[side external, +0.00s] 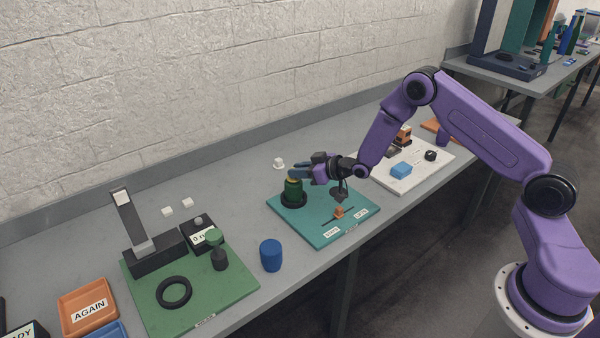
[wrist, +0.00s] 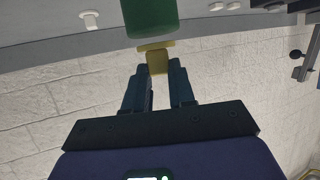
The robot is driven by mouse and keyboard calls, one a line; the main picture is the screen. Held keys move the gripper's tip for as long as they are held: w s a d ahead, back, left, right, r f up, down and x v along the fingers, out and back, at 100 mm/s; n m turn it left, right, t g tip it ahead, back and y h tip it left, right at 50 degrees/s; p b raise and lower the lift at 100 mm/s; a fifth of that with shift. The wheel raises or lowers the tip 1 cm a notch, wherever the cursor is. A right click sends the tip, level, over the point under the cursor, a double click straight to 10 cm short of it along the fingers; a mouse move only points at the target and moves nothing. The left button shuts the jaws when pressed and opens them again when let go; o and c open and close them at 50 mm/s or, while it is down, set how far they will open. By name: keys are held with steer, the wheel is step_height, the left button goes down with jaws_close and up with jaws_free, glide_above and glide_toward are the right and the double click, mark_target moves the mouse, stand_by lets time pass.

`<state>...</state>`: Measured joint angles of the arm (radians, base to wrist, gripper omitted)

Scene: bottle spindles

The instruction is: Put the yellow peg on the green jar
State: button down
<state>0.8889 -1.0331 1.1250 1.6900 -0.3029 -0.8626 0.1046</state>
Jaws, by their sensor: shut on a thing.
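The green jar (side external: 293,190) stands upright in a dark round base on the teal board (side external: 330,232). It also shows at the top of the wrist view (wrist: 149,14). My gripper (wrist: 158,70) is shut on the yellow peg (wrist: 156,58), with a finger on each side of its narrower part. The peg's wider end faces the jar and lies very close to it; I cannot tell whether they touch. In the side view my gripper (side external: 298,172) is at the jar's top, and only a little yellow shows there.
A small orange piece (side external: 338,212) sits on a slider at the board's front. A blue cup (side external: 271,255) stands left of the board. A green mat (side external: 215,295) with a black ring is further left. A white board (side external: 405,170) with a blue block lies right.

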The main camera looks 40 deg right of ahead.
steer(key=shift+f, duration=0.35)
steer(key=c, duration=0.9)
jaws_free()
steer(key=shift+f, duration=0.15)
steer(key=shift+c, duration=0.2)
